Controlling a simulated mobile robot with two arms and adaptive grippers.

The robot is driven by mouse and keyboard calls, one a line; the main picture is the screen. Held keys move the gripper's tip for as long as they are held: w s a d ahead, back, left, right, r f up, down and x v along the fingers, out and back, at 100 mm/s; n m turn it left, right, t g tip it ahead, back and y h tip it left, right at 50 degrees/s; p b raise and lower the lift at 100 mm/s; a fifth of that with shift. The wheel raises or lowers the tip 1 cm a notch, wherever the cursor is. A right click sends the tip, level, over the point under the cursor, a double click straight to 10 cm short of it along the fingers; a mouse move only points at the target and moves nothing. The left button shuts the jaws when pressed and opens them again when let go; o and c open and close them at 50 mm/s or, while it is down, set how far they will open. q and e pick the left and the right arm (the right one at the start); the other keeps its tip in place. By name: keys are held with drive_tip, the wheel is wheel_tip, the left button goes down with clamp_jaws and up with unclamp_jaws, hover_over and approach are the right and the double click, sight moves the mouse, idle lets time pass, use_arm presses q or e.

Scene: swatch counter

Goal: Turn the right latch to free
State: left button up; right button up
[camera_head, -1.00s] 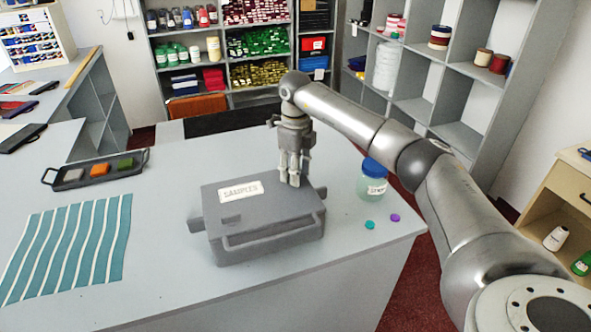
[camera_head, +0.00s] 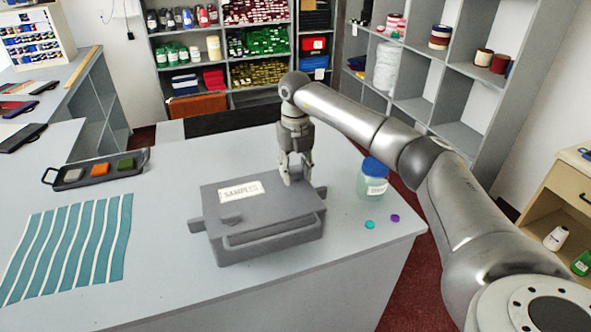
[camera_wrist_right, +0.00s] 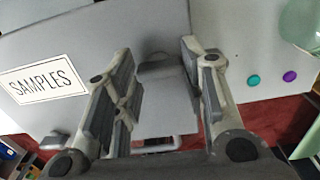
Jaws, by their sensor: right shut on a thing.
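The grey sample case (camera_head: 265,212) with a white SAMPLES label (camera_head: 240,191) sits closed on the counter. The label also shows in the wrist view (camera_wrist_right: 42,80). A left latch (camera_head: 231,219) shows near the case's front edge. My right gripper (camera_head: 295,181) points down at the right part of the lid. In the wrist view its fingers (camera_wrist_right: 157,88) stand on either side of the right latch (camera_wrist_right: 157,67), a grey piece, and are shut on it. The fingers hide most of this latch in the head view, and its exact angle is hard to tell. My left gripper is not in view.
A jar with a blue lid (camera_head: 373,180) stands right of the case, with a teal button (camera_head: 370,225) and a purple one (camera_head: 395,218) near it. A dark tray (camera_head: 97,171) and striped cloth (camera_head: 68,246) lie to the left. The counter's right edge is close.

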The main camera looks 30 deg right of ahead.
sight(295, 173)
idle(0.5)
drive_tip(key=o, duration=1)
wheel_tip(295, 173, up, 12)
